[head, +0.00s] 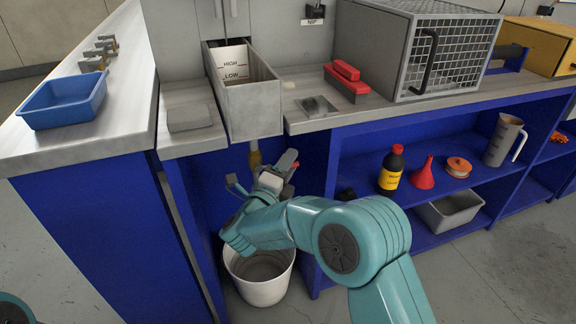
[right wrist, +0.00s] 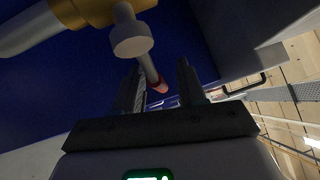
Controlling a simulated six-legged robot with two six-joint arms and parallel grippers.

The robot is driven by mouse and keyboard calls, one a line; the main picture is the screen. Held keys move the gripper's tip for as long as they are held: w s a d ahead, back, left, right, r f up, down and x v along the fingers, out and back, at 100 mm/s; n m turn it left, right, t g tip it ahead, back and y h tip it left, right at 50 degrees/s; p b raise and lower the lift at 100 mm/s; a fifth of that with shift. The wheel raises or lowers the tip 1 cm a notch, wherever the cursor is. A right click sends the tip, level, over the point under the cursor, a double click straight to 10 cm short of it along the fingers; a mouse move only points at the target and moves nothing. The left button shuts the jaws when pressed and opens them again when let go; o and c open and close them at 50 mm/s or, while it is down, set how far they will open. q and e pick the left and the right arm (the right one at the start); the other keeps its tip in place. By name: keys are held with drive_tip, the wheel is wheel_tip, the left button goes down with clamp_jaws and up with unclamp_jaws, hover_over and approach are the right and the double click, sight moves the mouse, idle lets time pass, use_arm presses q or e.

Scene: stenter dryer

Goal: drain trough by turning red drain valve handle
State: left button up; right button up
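The grey trough (head: 250,105), marked HIGH and LOW inside, hangs at the bench front. A brass drain valve (head: 255,158) comes down below it. In the right wrist view, the brass valve body (right wrist: 92,10) has a pale round knob (right wrist: 132,38) and a thin handle with a red tip (right wrist: 160,86). My right gripper (head: 262,172) is just below the valve, its fingers apart. In the right wrist view, my right gripper (right wrist: 160,88) has the handle's red end between its fingers, with gaps visible. The handle is largely hidden in the head view. My left gripper is out of view.
A white bucket (head: 260,288) stands on the floor below the valve. Blue panels flank the gap. The right shelf (head: 400,212) holds a dark bottle (head: 391,172), a red funnel (head: 423,174) and a jug (head: 503,140). A blue tray (head: 62,103) sits on the left counter.

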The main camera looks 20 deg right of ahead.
clamp_jaws()
